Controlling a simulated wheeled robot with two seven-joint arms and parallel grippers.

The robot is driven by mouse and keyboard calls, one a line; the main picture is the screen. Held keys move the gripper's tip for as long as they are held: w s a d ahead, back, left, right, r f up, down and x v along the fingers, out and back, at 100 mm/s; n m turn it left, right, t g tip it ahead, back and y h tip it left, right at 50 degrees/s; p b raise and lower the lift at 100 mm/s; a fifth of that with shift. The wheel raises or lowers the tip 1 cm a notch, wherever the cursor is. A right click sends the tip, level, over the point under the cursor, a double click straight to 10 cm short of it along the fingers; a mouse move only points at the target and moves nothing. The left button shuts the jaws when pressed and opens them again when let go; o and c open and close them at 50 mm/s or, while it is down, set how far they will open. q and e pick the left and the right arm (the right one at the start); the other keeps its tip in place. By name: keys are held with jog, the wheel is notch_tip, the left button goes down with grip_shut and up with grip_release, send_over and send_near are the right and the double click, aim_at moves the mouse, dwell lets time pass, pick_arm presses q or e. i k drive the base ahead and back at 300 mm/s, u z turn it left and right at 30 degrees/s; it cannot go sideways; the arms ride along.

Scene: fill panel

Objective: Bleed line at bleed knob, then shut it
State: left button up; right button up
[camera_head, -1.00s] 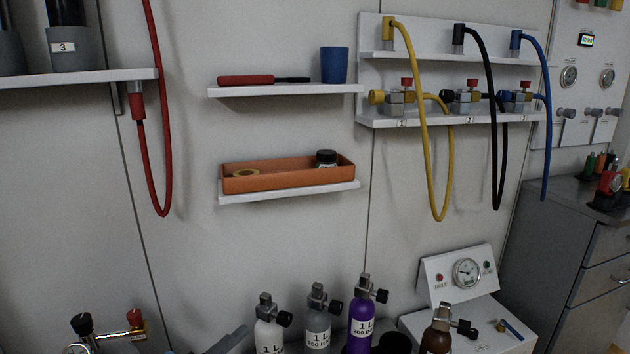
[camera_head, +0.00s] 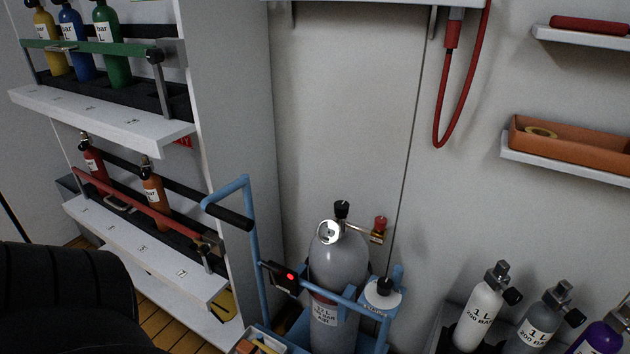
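Neither of my grippers shows in the head view. A large grey cylinder (camera_head: 338,262) stands upright in a blue trolley (camera_head: 258,265). It has a black knob (camera_head: 342,208) on top, a round gauge (camera_head: 329,231) at its neck and a side fitting ending in a red knob (camera_head: 380,224). No readable label marks any of these as the bleed knob. A red hose (camera_head: 466,105) hangs in a loop from a red connector (camera_head: 452,34) under the upper shelf, apart from the cylinder. The gauge reading is too small to tell.
A rack at left holds several small cylinders behind a green bar (camera_head: 95,47) and a red bar (camera_head: 130,203). Several small cylinders, one white (camera_head: 480,310), stand at lower right. An orange tray (camera_head: 580,146) sits on a shelf. A dark rounded shape (camera_head: 60,300) fills the lower left.

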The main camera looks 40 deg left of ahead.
aim_at(380, 222)
jog(key=u, duration=1.45)
